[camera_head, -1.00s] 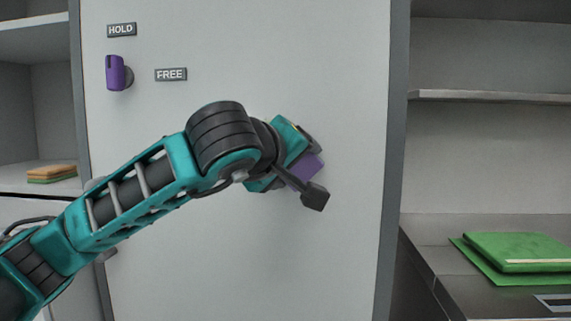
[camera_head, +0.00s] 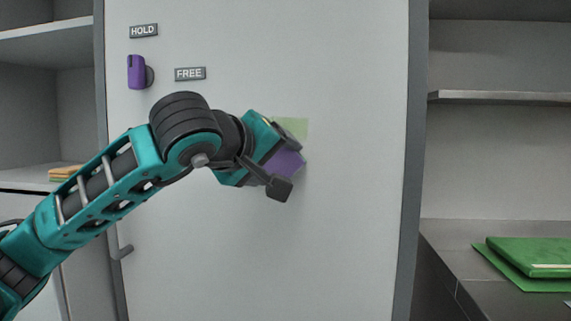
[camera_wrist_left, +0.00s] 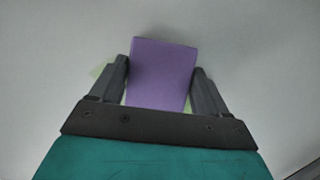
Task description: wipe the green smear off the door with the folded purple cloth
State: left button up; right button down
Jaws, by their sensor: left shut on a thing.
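The folded purple cloth (camera_wrist_left: 162,72) is held between the two fingers of my left gripper (camera_wrist_left: 162,82). In the head view the cloth (camera_head: 284,164) shows beyond my left gripper (camera_head: 280,160), at the door face; I cannot tell whether it touches. The pale green smear (camera_head: 293,127) shows on the white door (camera_head: 340,230) just above the gripper and cloth; part of it is hidden behind the gripper. In the left wrist view bits of green (camera_wrist_left: 103,72) show beside the fingers. My right gripper is not in view.
A purple latch knob (camera_head: 136,72) sits on the door at upper left, near HOLD (camera_head: 143,31) and FREE (camera_head: 190,74) labels. Green folded cloths (camera_head: 530,258) lie on the right counter. A shelf (camera_head: 40,178) is at left.

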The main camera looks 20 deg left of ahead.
pick_arm(q)
jog(key=shift+s+a+b, duration=0.75)
jog(key=shift+s+a, duration=0.05)
jog(key=shift+a, duration=2.9)
jog(key=p, duration=0.4)
send_near(318, 150)
jog(key=shift+x, duration=3.05)
jog(key=s+a+b, duration=0.3)
jog(key=a, duration=1)
jog(key=shift+s+a+r, duration=0.1)
jog(key=shift+a, duration=0.05)
